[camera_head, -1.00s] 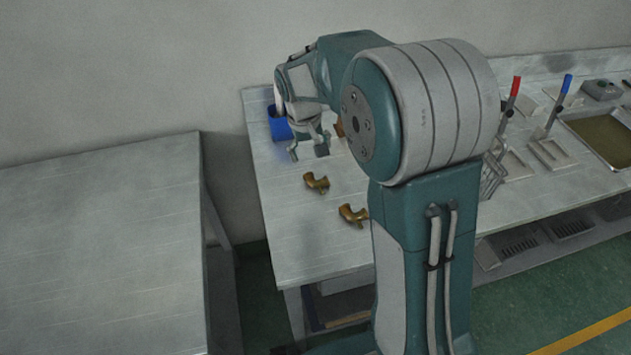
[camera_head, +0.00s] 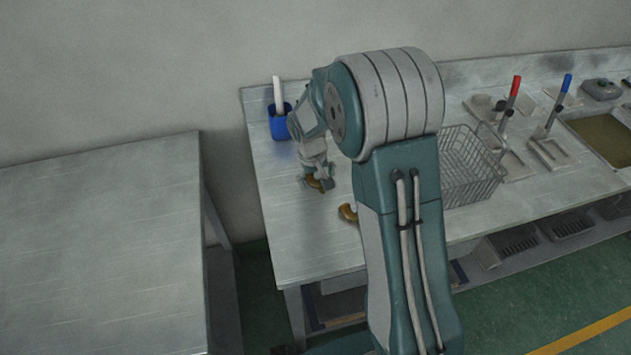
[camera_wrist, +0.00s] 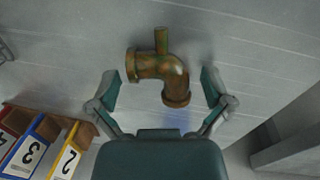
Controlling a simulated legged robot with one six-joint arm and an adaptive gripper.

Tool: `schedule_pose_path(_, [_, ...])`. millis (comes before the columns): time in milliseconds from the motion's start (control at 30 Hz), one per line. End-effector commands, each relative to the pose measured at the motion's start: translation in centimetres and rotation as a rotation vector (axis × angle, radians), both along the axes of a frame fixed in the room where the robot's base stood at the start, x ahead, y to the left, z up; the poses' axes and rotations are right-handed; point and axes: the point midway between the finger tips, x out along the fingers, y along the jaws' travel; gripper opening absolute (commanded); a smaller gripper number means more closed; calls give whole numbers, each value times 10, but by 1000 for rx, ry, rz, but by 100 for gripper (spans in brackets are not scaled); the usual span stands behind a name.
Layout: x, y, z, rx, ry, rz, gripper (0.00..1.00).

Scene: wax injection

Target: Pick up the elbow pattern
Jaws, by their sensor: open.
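A brown-gold elbow pattern (camera_wrist: 162,74) lies on the metal table in the wrist view, just ahead of and partly between my open fingers. It has a bent body with two collared ends and a short straight stub. My gripper (camera_wrist: 160,92) is open around its near side; I cannot tell whether a finger touches it.
A blue cup (camera_head: 280,126) with a white stick stands at the table's back left. A wire basket (camera_head: 470,175) and tools with red (camera_head: 516,86) and blue (camera_head: 567,84) handles are on the right. Numbered coloured bins (camera_wrist: 35,145) show in the wrist view. Another table (camera_head: 100,240) is at left.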

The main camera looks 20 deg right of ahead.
Motion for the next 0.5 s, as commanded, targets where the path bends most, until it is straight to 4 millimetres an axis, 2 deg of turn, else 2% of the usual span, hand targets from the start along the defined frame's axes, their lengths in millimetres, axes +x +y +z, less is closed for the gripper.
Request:
schedule_pose_path(167, [0,0,0,0,-1,-1,100])
schedule_pose_path(200, [0,0,0,0,-1,-1,96])
schedule_pose_path(267, [0,0,0,0,-1,-1,69])
schedule_pose_path(300, [0,0,0,0,-1,-1,51])
schedule_pose_path(333, [0,0,0,0,-1,-1,39])
schedule_pose_path(367, [0,0,0,0,-1,-1,35])
schedule_pose_path(500, [0,0,0,0,0,-1,34])
